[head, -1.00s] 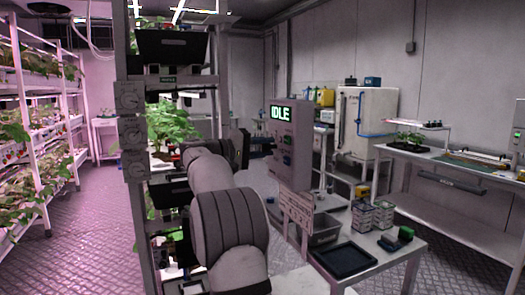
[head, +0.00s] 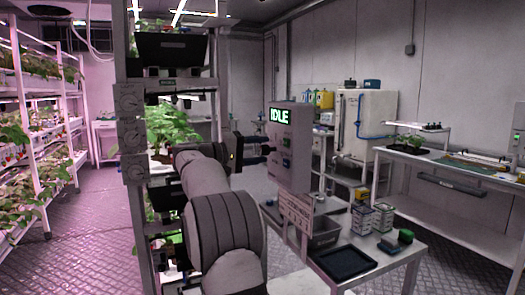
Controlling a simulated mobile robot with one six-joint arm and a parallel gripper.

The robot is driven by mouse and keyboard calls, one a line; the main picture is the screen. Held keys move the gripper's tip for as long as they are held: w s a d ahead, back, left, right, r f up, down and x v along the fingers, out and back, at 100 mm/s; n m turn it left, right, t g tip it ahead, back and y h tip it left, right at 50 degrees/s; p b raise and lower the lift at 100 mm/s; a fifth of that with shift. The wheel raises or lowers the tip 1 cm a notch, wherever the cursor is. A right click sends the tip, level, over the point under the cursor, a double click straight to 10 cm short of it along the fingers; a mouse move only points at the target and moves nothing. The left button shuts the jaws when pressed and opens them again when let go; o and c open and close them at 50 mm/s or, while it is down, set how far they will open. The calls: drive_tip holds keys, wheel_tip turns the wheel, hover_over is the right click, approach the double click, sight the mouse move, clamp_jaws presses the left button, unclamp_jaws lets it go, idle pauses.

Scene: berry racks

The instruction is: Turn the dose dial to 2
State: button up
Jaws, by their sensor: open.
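A grey control box (head: 290,147) with a lit green "IDLE" display (head: 279,116) stands right of centre. Small coloured controls (head: 286,141) run down its front below the display. Three grey units with round dials, top (head: 130,97), middle (head: 132,134) and bottom (head: 135,169), are stacked on the rack post at left. I cannot read which dial is the dose dial or where any points. My gripper (head: 266,149) is open, its dark fingers reaching right towards the control box's left side. I cannot tell whether they touch it. My arm hides part of the rack.
A low table (head: 398,262) at front right carries a dark tray (head: 345,262), a grey bin (head: 324,234) and small cartons (head: 382,217). A white cabinet (head: 362,120) and a workbench (head: 455,173) stand behind. Plant racks (head: 30,110) line the left, with open floor (head: 85,225) between.

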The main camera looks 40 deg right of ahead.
drive_tip(key=v, duration=0.6)
drive_tip(key=shift+a, duration=0.1)
